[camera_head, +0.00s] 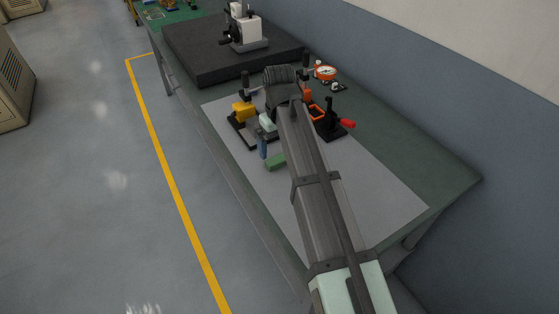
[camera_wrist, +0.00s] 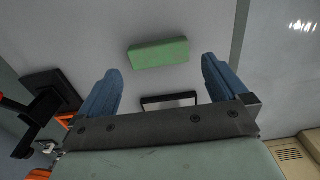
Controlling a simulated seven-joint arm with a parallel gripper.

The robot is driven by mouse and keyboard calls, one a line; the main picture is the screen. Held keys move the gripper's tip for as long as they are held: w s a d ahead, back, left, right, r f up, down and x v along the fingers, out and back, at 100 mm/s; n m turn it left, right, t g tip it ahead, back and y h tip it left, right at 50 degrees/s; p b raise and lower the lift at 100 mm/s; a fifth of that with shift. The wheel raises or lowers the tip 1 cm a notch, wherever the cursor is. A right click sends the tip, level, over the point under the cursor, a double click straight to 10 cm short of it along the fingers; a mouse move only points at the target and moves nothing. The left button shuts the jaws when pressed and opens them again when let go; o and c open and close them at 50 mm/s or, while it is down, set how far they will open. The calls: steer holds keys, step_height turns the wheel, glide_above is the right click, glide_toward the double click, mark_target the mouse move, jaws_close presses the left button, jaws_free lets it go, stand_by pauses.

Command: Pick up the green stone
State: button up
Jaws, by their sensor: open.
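The green stone (camera_head: 276,161) is a small flat rectangular block lying on the light grey mat (camera_head: 370,195) on the workbench. In the wrist view the green stone (camera_wrist: 158,53) lies beyond the fingertips, roughly centred between them, and nothing touches it. My gripper (camera_wrist: 160,72) has two blue fingers set wide apart with nothing between them. In the head view one blue finger of my gripper (camera_head: 263,147) shows just above and left of the stone; my arm hides the rest.
A yellow-and-black fixture (camera_head: 243,112) stands just behind my gripper. A dark slab (camera_head: 215,60) lies farther back. The mat's front area is clear.

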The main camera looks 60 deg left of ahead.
mark_target(279, 158)
steer(key=shift+w+a+f, duration=0.1)
steer(key=shift+f, duration=2.55)
steer(key=c, duration=0.8)
steer(key=shift+r, duration=0.15)
steer(key=shift+c, duration=0.2)
step_height(279, 158, up, 10)
steer(key=shift+f, duration=0.1)
